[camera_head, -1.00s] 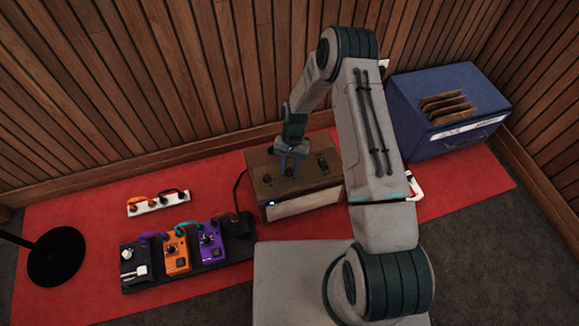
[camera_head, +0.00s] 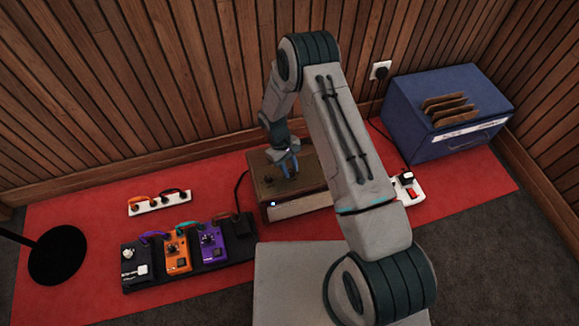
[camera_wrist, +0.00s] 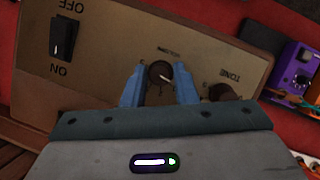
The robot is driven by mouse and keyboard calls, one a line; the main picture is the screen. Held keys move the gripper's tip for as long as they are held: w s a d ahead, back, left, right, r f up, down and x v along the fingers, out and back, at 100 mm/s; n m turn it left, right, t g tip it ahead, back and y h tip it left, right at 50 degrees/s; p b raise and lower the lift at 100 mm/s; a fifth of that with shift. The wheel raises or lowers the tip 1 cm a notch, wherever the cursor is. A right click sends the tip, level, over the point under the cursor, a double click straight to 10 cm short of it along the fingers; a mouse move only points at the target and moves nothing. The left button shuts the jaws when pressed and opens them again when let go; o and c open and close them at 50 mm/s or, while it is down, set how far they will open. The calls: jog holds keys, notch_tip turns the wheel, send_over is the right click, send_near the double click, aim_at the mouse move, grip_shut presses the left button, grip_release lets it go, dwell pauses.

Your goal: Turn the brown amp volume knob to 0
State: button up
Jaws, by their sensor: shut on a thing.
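The brown amp (camera_head: 265,185) stands on the red rug, its top panel facing up. In the wrist view the panel (camera_wrist: 110,50) shows a dark round knob (camera_wrist: 159,74) with a light pointer line, under a small label too blurred to read. My gripper (camera_wrist: 159,90) has one blue finger on each side of this knob and is shut on it. The pointer slants toward the lower right of that view. A second knob (camera_wrist: 222,92) sits by the TONE label, partly hidden by my gripper. In the head view my gripper (camera_head: 289,165) is over the amp top.
An ON/OFF rocker switch (camera_wrist: 62,38) is on the same panel. A pedalboard (camera_head: 190,258) with orange and purple pedals lies front left of the amp. A white power strip (camera_head: 407,187) lies right of my arm, and a blue box (camera_head: 430,105) stands behind it.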

jog(key=shift+s+a+n+t+h, duration=0.1)
jog(key=shift+n+t+h, duration=0.45)
jog(key=shift+n, duration=1.45)
jog(key=shift+t, duration=0.25)
jog(key=o, duration=1)
jog(key=shift+f, duration=0.1)
jog(key=p+v, duration=0.4)
jog(key=v, duration=1)
